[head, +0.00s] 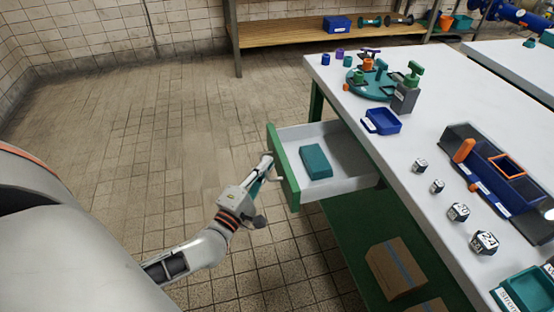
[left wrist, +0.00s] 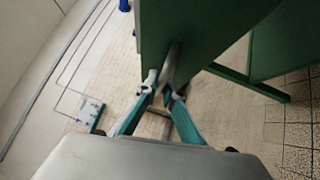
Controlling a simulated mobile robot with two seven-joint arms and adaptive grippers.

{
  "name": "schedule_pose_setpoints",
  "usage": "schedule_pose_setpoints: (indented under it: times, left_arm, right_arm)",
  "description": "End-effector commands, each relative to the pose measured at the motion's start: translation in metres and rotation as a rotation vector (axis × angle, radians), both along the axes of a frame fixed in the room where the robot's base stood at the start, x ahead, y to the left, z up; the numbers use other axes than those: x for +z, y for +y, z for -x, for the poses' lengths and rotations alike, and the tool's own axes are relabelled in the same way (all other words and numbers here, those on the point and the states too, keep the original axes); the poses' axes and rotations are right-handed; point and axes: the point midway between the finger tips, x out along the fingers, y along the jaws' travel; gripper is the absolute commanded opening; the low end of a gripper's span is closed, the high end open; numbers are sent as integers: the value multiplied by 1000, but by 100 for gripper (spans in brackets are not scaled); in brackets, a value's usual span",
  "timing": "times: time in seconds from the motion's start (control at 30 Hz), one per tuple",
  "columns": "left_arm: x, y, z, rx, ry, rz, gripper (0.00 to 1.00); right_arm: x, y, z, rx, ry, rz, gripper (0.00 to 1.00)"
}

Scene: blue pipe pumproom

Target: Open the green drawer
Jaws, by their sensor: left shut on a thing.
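The green drawer (head: 282,172) stands pulled out from under the white-topped table, its pale inside showing. A teal block (head: 316,161) lies in it. My left gripper (head: 264,168) is at the outer side of the drawer's green front. In the left wrist view the green drawer front (left wrist: 205,30) fills the upper middle, with a metal handle (left wrist: 170,62) on it. The teal-sided fingers of my left gripper (left wrist: 160,92) are shut on this handle. In the head view the handle is mostly hidden by the gripper. My right gripper is in neither view.
The white table (head: 395,165) carries a blue tray (head: 382,122), several numbered dice and a dark blue holder (head: 505,185). A cardboard box (head: 396,268) sits on the green lower shelf. A wooden shelf (head: 290,32) stands behind. The tiled floor to the left is clear.

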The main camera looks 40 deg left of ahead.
Motion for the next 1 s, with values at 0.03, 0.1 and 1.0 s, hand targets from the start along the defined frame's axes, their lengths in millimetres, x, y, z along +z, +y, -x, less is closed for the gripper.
schedule_pose_setpoints:
  times: [0.03,0.1,1.0]
  left_arm:
    - [1,1,2,-1,-1,0,0]
    - [1,3,3,0,-1,1,0]
    - [-3,1,17,0,3,-1,15]
  right_arm:
    - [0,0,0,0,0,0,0]
    - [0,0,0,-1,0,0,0]
    - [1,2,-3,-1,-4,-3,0]
